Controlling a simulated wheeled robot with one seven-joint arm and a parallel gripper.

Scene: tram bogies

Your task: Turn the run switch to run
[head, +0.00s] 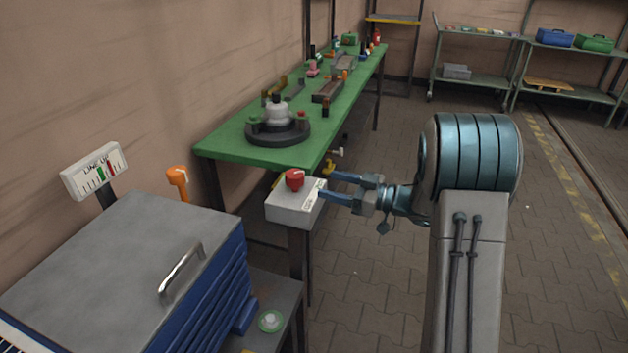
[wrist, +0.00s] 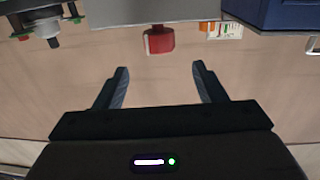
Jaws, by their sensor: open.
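The run switch is a red knob (head: 294,180) on top of a light grey box (head: 290,207) on a post, at the near end of the green bench. A white label with small marks is on the box beside the knob. In the wrist view the red knob (wrist: 159,41) hangs upside down at top centre, beyond the fingertips and between their lines. My gripper (head: 338,186) is just right of the box in the head view, its fingers pointing left toward it. In the wrist view my gripper (wrist: 160,76) is open and empty, apart from the knob.
A green bench (head: 225,142) with a dark round fixture (head: 278,130) and several parts stands behind the box. A blue cabinet (head: 205,290) with a grey lid and an orange lever (head: 178,180) are at left. Paved floor at right is clear.

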